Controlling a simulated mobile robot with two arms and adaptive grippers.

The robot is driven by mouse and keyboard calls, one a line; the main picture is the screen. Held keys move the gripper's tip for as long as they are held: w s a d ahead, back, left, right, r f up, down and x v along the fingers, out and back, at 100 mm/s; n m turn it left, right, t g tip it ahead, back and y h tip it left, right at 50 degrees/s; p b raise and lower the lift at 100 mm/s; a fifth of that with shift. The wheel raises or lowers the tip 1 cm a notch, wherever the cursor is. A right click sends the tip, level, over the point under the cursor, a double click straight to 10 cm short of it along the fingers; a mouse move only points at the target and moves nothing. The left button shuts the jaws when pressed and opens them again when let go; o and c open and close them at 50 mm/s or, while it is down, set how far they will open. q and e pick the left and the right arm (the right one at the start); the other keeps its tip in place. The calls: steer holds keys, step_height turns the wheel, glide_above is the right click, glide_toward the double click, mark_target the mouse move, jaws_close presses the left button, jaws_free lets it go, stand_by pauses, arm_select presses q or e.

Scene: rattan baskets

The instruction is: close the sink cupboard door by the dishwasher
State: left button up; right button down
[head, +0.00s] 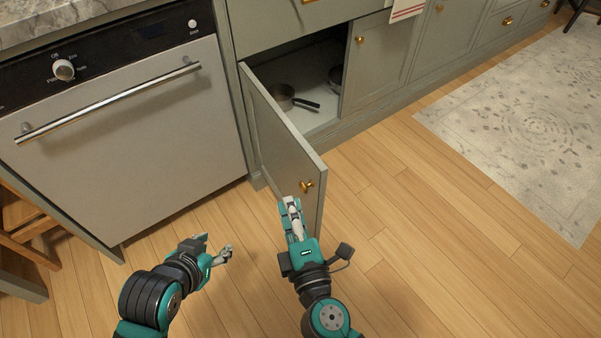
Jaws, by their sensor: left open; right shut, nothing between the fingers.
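The sink cupboard door (272,136) is grey-green and stands open, swung out into the room beside the dishwasher (130,130). Its brass knob (306,186) is near the free edge. Inside the open cupboard, a dark pan (284,97) sits on the pale cupboard floor (315,118). My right gripper (290,203) is shut and empty, with its fingertips close to the lower free end of the door; I cannot tell whether they touch it. My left gripper (217,247) is open and empty, above the wood floor in front of the dishwasher.
A closed cupboard door (378,60) adjoins the opening on the right, with more cupboards beyond. A patterned rug (535,125) lies at the right. The wood floor (420,250) at the lower right is clear.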

mark_target(301, 185)
arm_select(q)
steer(key=s+a+f+g+y+p, duration=0.1)
steer(key=s+g, duration=0.3)
steer(key=s, duration=0.4)
steer(key=shift+a+f+p, duration=0.45)
steer(key=shift+a+f, duration=0.05)
steer(key=shift+a, duration=0.25)
arm_select(e)
steer(key=w+d, duration=0.1)
steer(key=w, duration=0.7)
steer(key=shift+d, duration=0.35)
steer(key=shift+w+d, duration=0.1)
steer(key=shift+d, duration=0.05)
